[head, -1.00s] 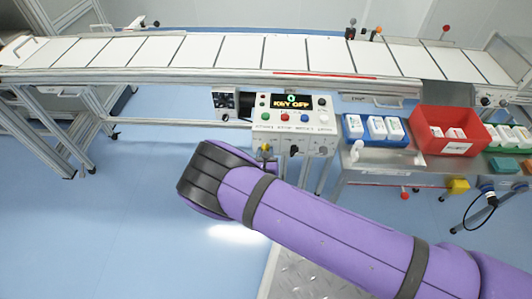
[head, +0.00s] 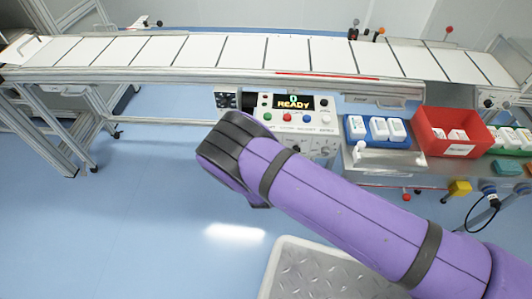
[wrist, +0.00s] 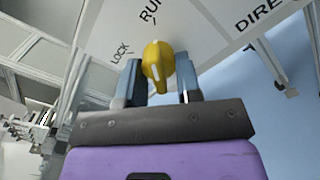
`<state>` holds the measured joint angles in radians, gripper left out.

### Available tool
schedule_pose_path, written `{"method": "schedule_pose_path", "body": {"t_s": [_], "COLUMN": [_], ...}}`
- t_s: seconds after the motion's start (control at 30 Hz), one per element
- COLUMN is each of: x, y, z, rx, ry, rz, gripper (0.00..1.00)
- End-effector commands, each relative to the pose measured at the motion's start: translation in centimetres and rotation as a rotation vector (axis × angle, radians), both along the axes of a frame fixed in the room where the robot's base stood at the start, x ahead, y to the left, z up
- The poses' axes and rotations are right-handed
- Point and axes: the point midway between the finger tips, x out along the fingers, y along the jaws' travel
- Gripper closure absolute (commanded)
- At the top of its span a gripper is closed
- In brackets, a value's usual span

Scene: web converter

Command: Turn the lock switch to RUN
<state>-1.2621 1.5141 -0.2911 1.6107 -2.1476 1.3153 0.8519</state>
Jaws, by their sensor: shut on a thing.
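The yellow lock switch (wrist: 158,54) sits on the white panel in the wrist view, between the labels LOCK at its left and RUN above it. Its long body points up toward the RUN label. My gripper (wrist: 159,78) has one grey-blue finger on each side of the switch and is shut on it. In the head view, the control box (head: 262,117) has a display (head: 294,103) reading READY. My purple arm covers the lower part of that box, so the switch and my fingers are hidden there.
A conveyor (head: 230,50) runs across the back. Right of the box, a blue tray (head: 355,137) and a red bin (head: 425,127) hold white items on a metal table. A yellow box (head: 459,188) hangs below. The blue floor at the left is clear.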

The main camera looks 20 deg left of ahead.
Motion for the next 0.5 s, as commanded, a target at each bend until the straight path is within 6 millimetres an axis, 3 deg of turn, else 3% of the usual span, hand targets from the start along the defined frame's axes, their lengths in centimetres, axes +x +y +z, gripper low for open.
{"method": "schedule_pose_path", "body": {"t_s": [0.5], "x": [0.02], "y": [0.02], "z": [0.06], "rx": [0.089], "ry": [0.021], "rz": [-0.001], "gripper": [0.92]}}
